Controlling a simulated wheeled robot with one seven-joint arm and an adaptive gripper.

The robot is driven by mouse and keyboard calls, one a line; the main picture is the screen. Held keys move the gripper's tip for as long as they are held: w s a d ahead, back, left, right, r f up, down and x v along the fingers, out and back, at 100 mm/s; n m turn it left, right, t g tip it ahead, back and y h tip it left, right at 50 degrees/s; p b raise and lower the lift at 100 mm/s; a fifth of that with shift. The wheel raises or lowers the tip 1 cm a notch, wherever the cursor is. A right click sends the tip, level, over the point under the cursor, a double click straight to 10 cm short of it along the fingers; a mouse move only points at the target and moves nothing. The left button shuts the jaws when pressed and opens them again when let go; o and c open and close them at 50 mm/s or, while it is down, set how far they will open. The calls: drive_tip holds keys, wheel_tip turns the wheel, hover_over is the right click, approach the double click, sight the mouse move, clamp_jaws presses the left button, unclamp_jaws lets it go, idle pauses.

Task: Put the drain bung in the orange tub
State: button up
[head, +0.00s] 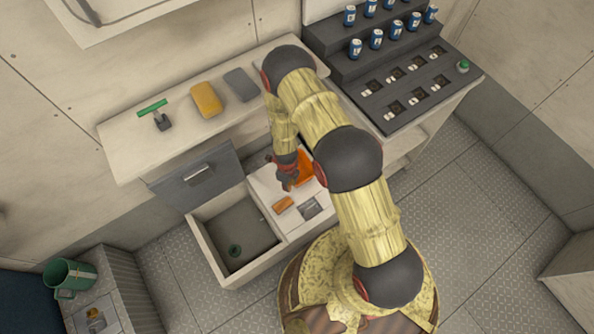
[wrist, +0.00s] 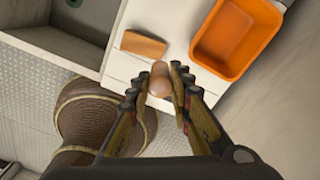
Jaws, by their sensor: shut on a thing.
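The orange tub (wrist: 250,68) stands on the white surface at the upper right of the wrist view. It looks empty, and in the head view my arm partly hides it (head: 306,167). My gripper (wrist: 162,72) is shut on a small, rounded tan-brown piece (wrist: 160,82), which I take for the drain bung. It is held between the fingertips, beside and below the tub in the wrist view, not over it. In the head view my gripper (head: 287,182) is just left of the tub, and the held piece cannot be made out.
An orange-brown block (wrist: 143,45) lies near the tub, with a grey square (head: 309,208) beside it. Left is an open bin (head: 207,257) with a small green round thing (head: 235,250). A yellow sponge-like block (head: 206,99) and a green-handled tool (head: 154,108) lie on the counter behind.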

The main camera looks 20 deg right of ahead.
drive_tip(key=shift+s+f+m, duration=0.15)
drive_tip(key=shift+f+m, duration=0.25)
drive_tip(key=shift+f, duration=0.1)
drive_tip(key=shift+d+f, duration=0.1)
drive_tip(key=w+d+f+b, duration=0.2)
drive_tip(key=w+d+f, duration=0.2)
drive_tip(key=w+d, duration=0.25)
drive_tip(key=b, duration=0.3)
hover_over(301, 177)
drive_tip(key=shift+f, duration=4.4)
drive_tip(key=shift+f+b, duration=0.2)
drive_tip(key=shift+b, duration=0.15)
drive_tip(key=o, duration=0.9)
